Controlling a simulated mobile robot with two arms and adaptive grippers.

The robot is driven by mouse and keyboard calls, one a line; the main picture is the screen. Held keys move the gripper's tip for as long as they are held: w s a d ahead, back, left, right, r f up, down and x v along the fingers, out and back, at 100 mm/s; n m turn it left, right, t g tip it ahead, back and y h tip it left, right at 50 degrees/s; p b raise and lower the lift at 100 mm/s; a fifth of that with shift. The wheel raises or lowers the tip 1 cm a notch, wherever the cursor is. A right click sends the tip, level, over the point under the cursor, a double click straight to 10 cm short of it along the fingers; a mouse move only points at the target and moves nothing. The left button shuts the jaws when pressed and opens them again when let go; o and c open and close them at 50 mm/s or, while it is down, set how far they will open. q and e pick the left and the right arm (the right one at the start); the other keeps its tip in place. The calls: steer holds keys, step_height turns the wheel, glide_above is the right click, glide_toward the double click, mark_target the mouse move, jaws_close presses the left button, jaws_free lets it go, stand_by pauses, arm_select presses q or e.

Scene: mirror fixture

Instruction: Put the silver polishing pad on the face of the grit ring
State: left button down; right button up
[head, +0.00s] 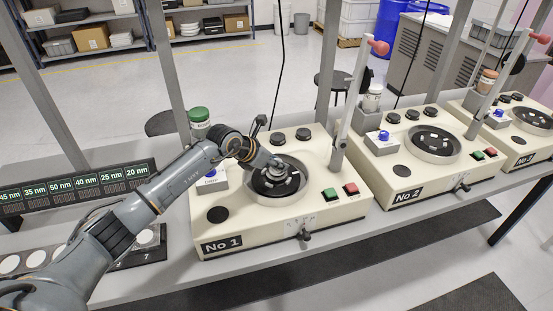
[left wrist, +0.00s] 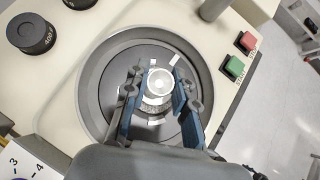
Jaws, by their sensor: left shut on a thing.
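My left gripper (head: 277,170) reaches down over the dark round plate in the bowl of machine No 1. In the left wrist view its two fingers (left wrist: 161,78) stand either side of a round silver piece, which looks like the silver polishing pad (left wrist: 159,82), and are shut on it. The dark plate (left wrist: 113,98) lies under the pad, with short pale marks around it, inside a grey bowl rim (left wrist: 87,75). Whether the pad touches the plate cannot be told. No separately labelled grit ring can be made out. My right gripper is out of view.
Machine No 1 (head: 340,212) has green (head: 330,194) and red (head: 351,189) buttons and an upright lever (head: 347,120) at its right. Machines No 2 (head: 400,170) and No 3 (head: 490,130) stand to the right. A display (head: 80,190) and a tray of pale discs (head: 148,240) are at left.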

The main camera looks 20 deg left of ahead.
arm_select(q)
steer(key=shift+f, duration=0.2)
steer(key=c, duration=1.1)
jaws_free()
steer(key=shift+r, duration=0.15)
steer(key=b+v, duration=0.2)
steer(key=v, duration=1)
steer(key=shift+r+b, duration=0.1)
steer(key=shift+b, duration=0.3)
